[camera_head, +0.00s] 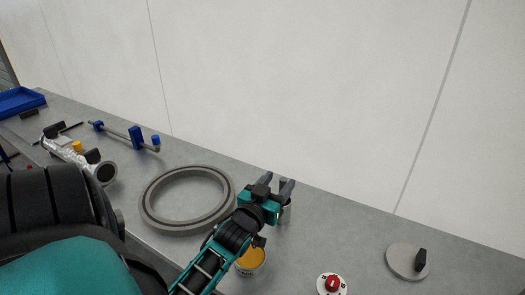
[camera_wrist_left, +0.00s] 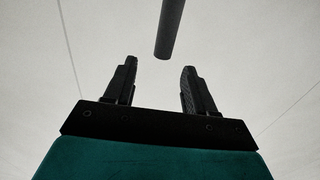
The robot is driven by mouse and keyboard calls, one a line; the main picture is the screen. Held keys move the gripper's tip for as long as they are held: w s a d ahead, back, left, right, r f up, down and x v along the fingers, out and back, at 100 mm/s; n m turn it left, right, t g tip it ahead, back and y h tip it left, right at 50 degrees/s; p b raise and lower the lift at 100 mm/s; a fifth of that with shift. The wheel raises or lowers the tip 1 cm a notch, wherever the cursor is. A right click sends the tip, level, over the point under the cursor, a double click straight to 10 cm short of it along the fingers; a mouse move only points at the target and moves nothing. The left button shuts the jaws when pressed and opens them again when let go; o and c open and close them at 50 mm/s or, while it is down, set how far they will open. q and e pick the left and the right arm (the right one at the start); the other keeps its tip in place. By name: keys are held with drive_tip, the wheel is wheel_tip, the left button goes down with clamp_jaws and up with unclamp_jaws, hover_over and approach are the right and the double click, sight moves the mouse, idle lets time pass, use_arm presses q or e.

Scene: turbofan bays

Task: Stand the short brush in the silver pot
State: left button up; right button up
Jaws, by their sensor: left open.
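My left gripper (camera_head: 278,182) is open above the bench, right of the grey ring. In the left wrist view its two fingers (camera_wrist_left: 159,66) stand apart with nothing between them. A dark, round-ended rod (camera_wrist_left: 170,28) shows beyond the fingertips there, closer to the right finger; it may be a brush handle, but I cannot tell. A silvery cylinder (camera_head: 287,209), possibly the silver pot, shows behind and below the gripper, mostly hidden by it. No bristles are visible, so I cannot identify the short brush. My right gripper is not in view.
A can with a yellow-orange top (camera_head: 250,261) stands close beside my left arm. A grey ring (camera_head: 151,217) lies to the left. A red button (camera_head: 332,284) and a grey disc with a black knob (camera_head: 403,262) are to the right. A pale wall (camera_head: 300,90) rises behind.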

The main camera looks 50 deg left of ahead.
use_arm(q)
drive_tip(key=p+v, duration=0.1)
drive_tip(key=v, duration=0.8)
drive_tip(key=shift+s, duration=0.15)
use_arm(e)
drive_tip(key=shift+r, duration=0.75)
